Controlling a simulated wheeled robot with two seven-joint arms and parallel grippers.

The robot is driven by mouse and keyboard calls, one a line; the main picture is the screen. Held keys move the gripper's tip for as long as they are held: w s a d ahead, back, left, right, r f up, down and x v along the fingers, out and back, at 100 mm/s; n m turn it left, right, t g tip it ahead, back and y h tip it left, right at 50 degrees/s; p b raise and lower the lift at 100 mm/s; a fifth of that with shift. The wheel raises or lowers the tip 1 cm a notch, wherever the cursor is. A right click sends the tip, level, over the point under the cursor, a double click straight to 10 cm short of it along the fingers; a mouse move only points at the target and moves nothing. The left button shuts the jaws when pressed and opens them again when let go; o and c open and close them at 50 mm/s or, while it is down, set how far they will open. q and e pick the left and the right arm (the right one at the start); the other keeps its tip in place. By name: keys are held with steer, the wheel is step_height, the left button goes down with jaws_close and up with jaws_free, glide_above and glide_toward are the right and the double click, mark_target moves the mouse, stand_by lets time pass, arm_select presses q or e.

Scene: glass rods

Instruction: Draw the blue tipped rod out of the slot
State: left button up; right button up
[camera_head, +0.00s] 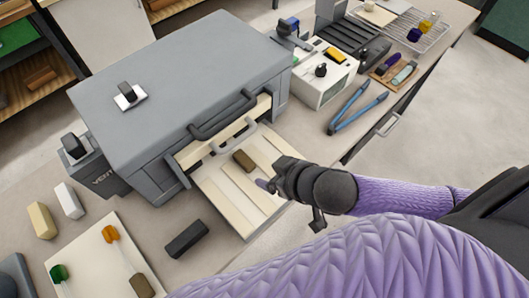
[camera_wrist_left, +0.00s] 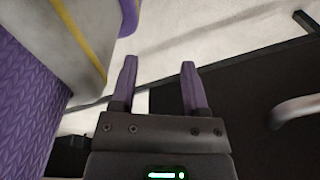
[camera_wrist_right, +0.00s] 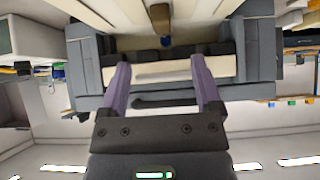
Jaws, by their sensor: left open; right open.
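A brown block (camera_head: 243,160) lies on the pale slotted board (camera_head: 225,208) at the mouth of the grey furnace (camera_head: 190,85). In the right wrist view the brown block (camera_wrist_right: 160,17) has a small blue tip (camera_wrist_right: 166,41) at its end, toward the furnace opening. Any glass length of the rod cannot be made out. My right gripper (camera_head: 262,184) is over the right part of the board, beside the block and apart from it. Its purple fingers (camera_wrist_right: 164,80) are open and empty. My left gripper (camera_wrist_left: 158,80) is open and empty, away from the board; the head view does not show it.
A pale board (camera_head: 85,260) at the front left bears an orange-tipped rod (camera_head: 110,234) and a green-tipped rod (camera_head: 58,273). A dark block (camera_head: 187,239) lies beside the slotted board. Blue-handled tongs (camera_head: 355,110) and a white device (camera_head: 322,80) stand right of the furnace.

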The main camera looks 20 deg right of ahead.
mark_target(252, 167)
steer(key=b+x, duration=0.3)
steer(key=x, duration=0.6)
steer(key=shift+w+a+f, duration=0.1)
steer(key=shift+w+f, duration=0.1)
steer(key=shift+f, duration=0.15)
arm_select(q)
steer(key=f, duration=0.1)
steer(key=s+f, duration=0.1)
steer(key=f, duration=0.1)
steer(key=shift+a+f, duration=0.15)
steer(key=shift+f, duration=0.05)
steer(key=shift+d, duration=0.35)
arm_select(e)
jaws_close()
